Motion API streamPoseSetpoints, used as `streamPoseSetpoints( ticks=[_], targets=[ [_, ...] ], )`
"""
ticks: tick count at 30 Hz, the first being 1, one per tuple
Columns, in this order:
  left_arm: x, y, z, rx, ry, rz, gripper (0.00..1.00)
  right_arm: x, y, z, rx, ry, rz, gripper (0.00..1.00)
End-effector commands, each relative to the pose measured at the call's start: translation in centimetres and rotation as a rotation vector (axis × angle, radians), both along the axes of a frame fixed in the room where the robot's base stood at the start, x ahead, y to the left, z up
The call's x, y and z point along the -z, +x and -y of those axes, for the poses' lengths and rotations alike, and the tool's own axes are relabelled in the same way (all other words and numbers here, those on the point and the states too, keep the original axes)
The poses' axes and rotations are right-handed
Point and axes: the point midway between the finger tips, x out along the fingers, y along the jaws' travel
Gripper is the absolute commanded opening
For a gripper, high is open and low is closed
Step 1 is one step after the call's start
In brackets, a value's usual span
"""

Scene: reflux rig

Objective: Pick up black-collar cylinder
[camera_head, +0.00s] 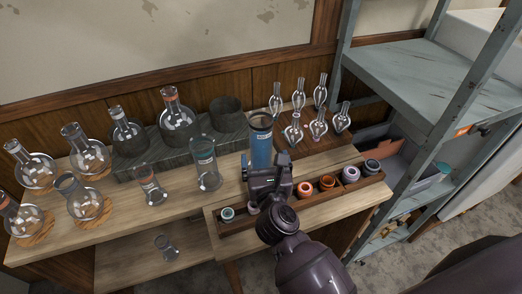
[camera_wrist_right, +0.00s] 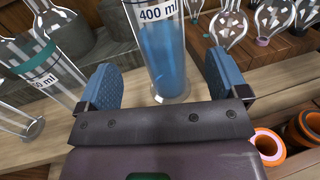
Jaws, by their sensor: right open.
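A tall clear cylinder with blue liquid (camera_head: 260,142) stands upright on the table, behind my right gripper. In the right wrist view the same cylinder (camera_wrist_right: 162,50) carries a white "400 ml" label; I cannot clearly tell its collar colour. My right gripper (camera_head: 266,162) is open and empty. Its blue pads (camera_wrist_right: 160,84) appear to either side of the cylinder, with visible gaps; I cannot tell how deep it sits between them. A teal-banded cylinder (camera_head: 206,165) stands to the left and also shows in the right wrist view (camera_wrist_right: 55,65). My left gripper is not in view.
A wooden tray (camera_head: 240,226) with several coloured rings, including an orange one (camera_wrist_right: 268,147), lies along the front. Glass bulbs (camera_head: 318,125) stand behind right. A grey shelf (camera_head: 415,72) rises right.

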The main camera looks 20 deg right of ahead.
Motion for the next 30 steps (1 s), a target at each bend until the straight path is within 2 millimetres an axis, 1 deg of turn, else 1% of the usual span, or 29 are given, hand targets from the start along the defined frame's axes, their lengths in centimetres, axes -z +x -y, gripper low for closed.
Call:
streamPoseSetpoints(
  ticks=[4,9,13,17,23,24,26,30],
  targets=[
    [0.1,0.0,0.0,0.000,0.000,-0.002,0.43,0.1,1.1,0.2,-0.001,-0.002,0.001,0.92],
    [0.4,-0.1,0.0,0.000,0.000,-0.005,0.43,0.5,3.3,0.7,-0.001,-0.003,0.000,0.92],
    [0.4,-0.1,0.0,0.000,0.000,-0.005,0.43,0.5,4.5,0.9,-0.001,-0.001,0.001,0.92],
    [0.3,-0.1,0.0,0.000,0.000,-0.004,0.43,0.5,5.1,1.0,0.000,-0.001,0.000,0.92],
    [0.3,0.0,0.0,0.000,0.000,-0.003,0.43,0.5,5.1,1.0,0.000,-0.001,0.000,0.92],
    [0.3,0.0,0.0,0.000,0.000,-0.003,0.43,0.5,5.1,1.0,0.000,-0.001,0.000,0.89],
    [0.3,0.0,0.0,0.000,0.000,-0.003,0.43,0.5,5.1,1.0,0.000,-0.001,0.000,0.80],
    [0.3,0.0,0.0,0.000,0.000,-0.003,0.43,0.5,5.1,1.0,0.000,-0.001,0.000,0.58]
  ],
)
